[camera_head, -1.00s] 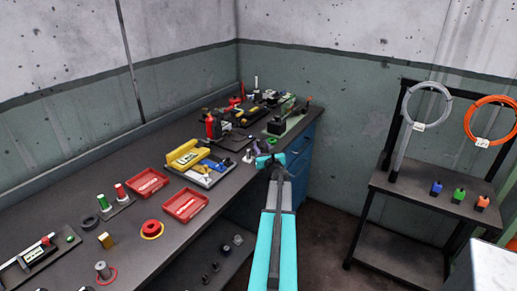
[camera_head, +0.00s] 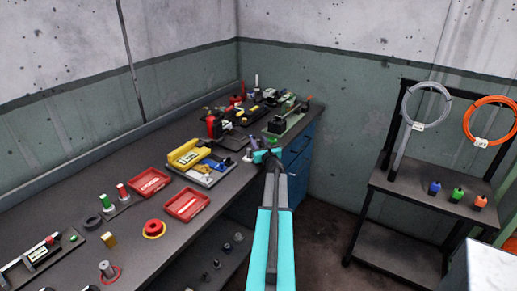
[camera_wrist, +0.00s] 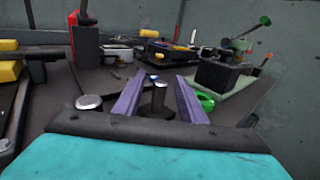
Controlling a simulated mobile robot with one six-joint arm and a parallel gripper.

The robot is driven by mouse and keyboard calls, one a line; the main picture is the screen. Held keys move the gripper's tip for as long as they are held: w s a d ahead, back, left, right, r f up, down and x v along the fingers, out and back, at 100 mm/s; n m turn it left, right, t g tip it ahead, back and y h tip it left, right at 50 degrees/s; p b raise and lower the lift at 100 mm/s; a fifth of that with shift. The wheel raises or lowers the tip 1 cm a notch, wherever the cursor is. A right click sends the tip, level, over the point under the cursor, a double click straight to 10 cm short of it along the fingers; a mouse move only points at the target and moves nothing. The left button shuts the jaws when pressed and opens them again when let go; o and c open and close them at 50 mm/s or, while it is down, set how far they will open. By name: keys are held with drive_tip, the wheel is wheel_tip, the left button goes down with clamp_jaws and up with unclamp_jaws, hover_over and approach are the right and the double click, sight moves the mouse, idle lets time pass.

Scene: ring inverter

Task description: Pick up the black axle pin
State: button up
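A dark upright pin (camera_wrist: 158,99), which looks like the black axle pin, stands on the bench in the wrist view. My gripper (camera_wrist: 157,92) has its two purple fingers spread, one to each side of the pin, with gaps visible between. Nothing is clamped. In the head view my gripper (camera_head: 255,144) is low over the right end of the bench, and the pin cannot be made out there.
A silver-topped post (camera_wrist: 90,107) stands close outside the left finger. A green ring (camera_wrist: 206,101) lies just right of the right finger. A black block device on a green base (camera_head: 286,124) is behind. Red trays (camera_head: 187,204) lie nearer on the bench (camera_head: 225,190).

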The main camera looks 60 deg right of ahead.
clamp_jaws()
drive_tip(key=shift+r, duration=0.25)
drive_tip(key=shift+r+b, duration=0.4)
drive_tip(key=shift+r, duration=1.05)
drive_tip(key=s+a+r+b, duration=0.1)
drive_tip(key=s+a+b, duration=0.1)
drive_tip(key=s, duration=0.5)
drive_tip(key=s+a+b, duration=0.1)
drive_tip(key=s+a, duration=0.3)
drive_tip(key=s, duration=0.4)
drive_tip(key=shift+r+b, duration=0.35)
drive_tip(key=shift+b, duration=0.05)
